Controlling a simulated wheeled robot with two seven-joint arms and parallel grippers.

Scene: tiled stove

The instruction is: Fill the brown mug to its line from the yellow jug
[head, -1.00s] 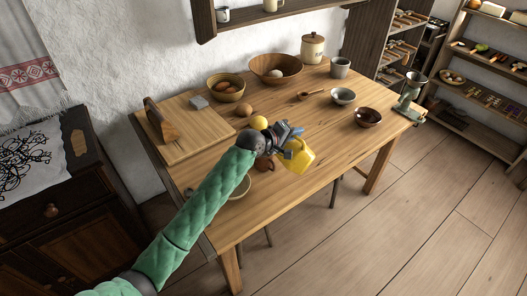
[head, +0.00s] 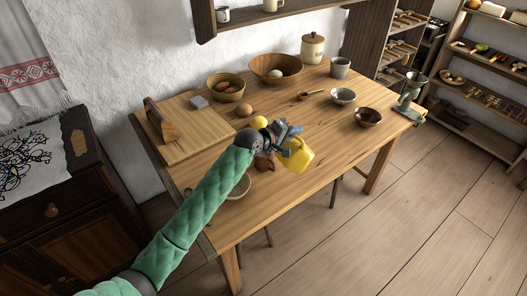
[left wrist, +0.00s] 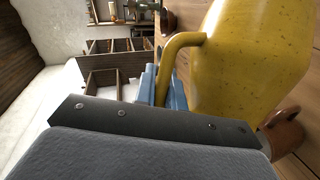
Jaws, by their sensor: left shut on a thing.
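My left gripper (head: 287,138) is shut on the yellow jug (head: 300,156) and holds it over the front part of the wooden table. The jug fills the right half of the left wrist view (left wrist: 255,60), with its handle towards the gripper's blue fingers. The jug looks tilted, but I cannot tell how far. The brown mug (head: 264,164) stands on the table just left of the jug, partly hidden by my gripper. A part of it shows at the lower right of the left wrist view (left wrist: 283,131). Its line and contents are not visible. My right gripper is out of view.
A pale bowl (head: 239,187) sits left of the mug, partly behind my arm. A lemon (head: 259,122) and an egg (head: 244,109) lie behind the gripper. A dark bowl (head: 368,117) and a small grey bowl (head: 343,96) stand to the right. The table's right front is clear.

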